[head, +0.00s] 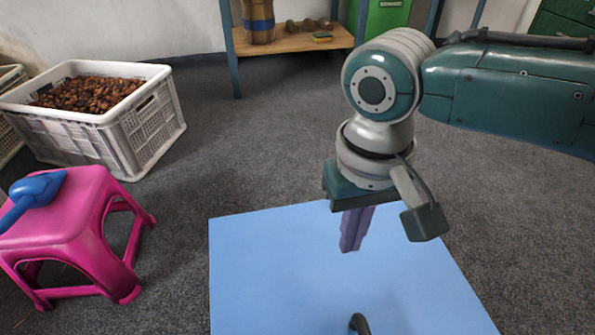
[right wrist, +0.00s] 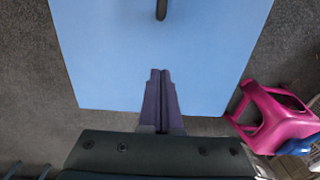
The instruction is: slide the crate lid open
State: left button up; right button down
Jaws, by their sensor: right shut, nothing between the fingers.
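The crate lid (head: 290,275) is a flat light-blue panel at the bottom centre of the head view; it also fills the upper middle of the right wrist view (right wrist: 110,60). A dark curved handle (head: 359,323) stands on it at the lower picture edge, and the handle shows at the top of the right wrist view (right wrist: 161,9). My right gripper (head: 350,246), with purple fingers, is shut and empty over the lid's far part, apart from the handle. Its fingertips (right wrist: 160,72) point towards the handle. The crate's walls and inside are hidden. My left gripper is out of view.
A pink stool (head: 80,225) with a blue scoop (head: 38,188) stands at the left. Behind it is a white crate (head: 150,125) of chestnuts (head: 88,95). A wooden shelf (head: 290,42) stands at the back. Grey floor is clear around the lid.

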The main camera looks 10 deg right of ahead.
jog(key=f, duration=0.1)
jog(key=b, duration=0.5)
send_over(344, 286)
jog(key=f, duration=0.5)
jog(key=shift+s+d+f, duration=0.15)
jog(key=shift+d+f, duration=0.05)
jog(key=f+b, duration=0.4)
jog(key=f, duration=0.1)
jog(key=shift+w+a+f, duration=0.2)
jog(key=shift+f, duration=0.05)
jog(key=shift+s+r+p, duration=0.3)
jog(key=shift+s, duration=0.25)
jog(key=shift+s+r+p, duration=0.3)
jog(key=shift+s, duration=0.25)
jog(key=shift+s+d, duration=0.15)
jog(key=shift+s, duration=0.55)
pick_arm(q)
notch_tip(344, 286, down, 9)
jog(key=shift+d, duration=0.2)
pick_arm(e)
jog(key=shift+s, duration=0.25)
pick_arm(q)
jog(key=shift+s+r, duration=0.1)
